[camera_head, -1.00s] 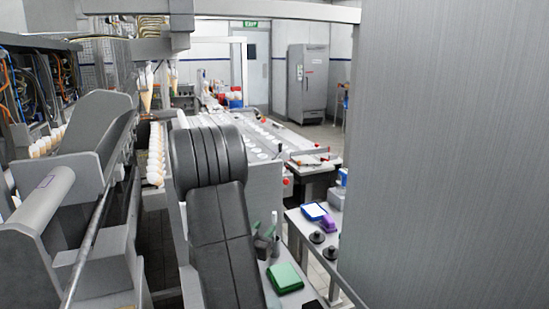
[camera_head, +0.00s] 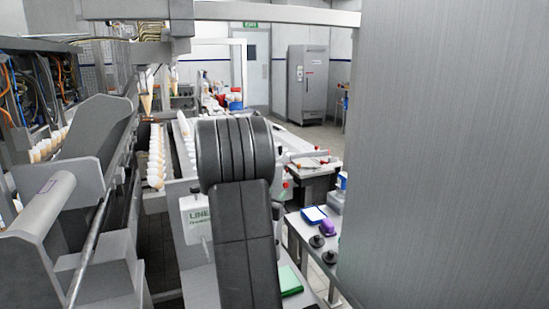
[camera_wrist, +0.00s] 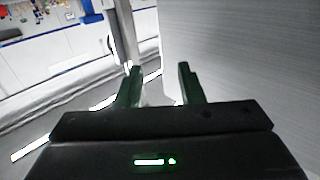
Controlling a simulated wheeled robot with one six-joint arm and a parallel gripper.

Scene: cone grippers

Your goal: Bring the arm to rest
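My arm rises as a thick black link with a ribbed joint in the middle of the head view. My gripper is hidden in that view. In the wrist view my gripper (camera_wrist: 159,69) shows two dark green fingers standing apart. It is open, and I see nothing held between the fingertips. A large plain grey panel (camera_wrist: 235,55) fills the right of the wrist view, beyond the fingers. I cannot tell the distance to it.
A tall grey panel (camera_head: 450,160) blocks the right side. Conveyor machinery with rows of cones (camera_head: 155,158) stands at left. A side table (camera_head: 303,232) holds a blue-edged tray (camera_head: 313,214), a purple item (camera_head: 326,228) and black knobs. A green item (camera_head: 289,281) lies beside my arm.

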